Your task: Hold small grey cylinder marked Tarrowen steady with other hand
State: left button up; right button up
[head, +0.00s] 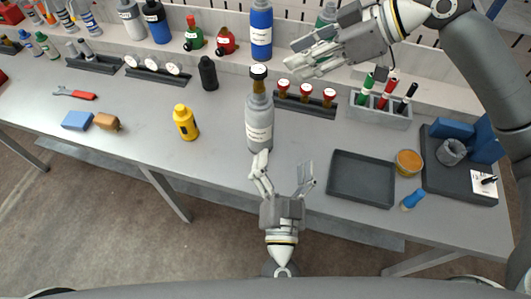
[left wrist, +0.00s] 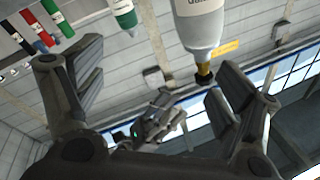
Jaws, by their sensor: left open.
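A grey bottle-shaped cylinder (head: 259,128) with a white label, brown neck and black cap stands upright mid-table. It also shows upside down in the left wrist view (left wrist: 201,32). I cannot read Tarrowen on its label. My left gripper (head: 285,172) is open and empty at the table's front edge, in front of and slightly right of the grey cylinder, apart from it. Its spread fingers frame the left wrist view (left wrist: 155,95). My right gripper (head: 303,58) is above the table, right of the cylinder's cap, with its fingers apart and nothing visible between them.
A dark rack with red-capped vials (head: 307,101) stands right of the cylinder. A dark tray (head: 361,178) lies at front right. A yellow bottle (head: 185,122) and black bottle (head: 208,73) stand left. A blue bottle (head: 261,28) is behind. Bare table surrounds the cylinder's left side.

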aim_at(260, 119)
pick_arm(q)
jog(key=w+a+n+y, duration=0.1)
jog(key=w+n, duration=0.1)
jog(key=w, duration=0.2)
jog(key=w+a+f+n+g+y, duration=0.1)
jog(key=w+a+n, duration=0.1)
jog(key=w, duration=0.3)
jog(key=w+a+n+g+y, duration=0.1)
jog(key=w+a+n, duration=0.1)
jog(key=w, duration=0.3)
jog(key=shift+f+n+y, duration=0.25)
jog(key=shift+n+y, duration=0.05)
jog(key=shift+n, duration=0.5)
jog(key=shift+c, duration=0.5)
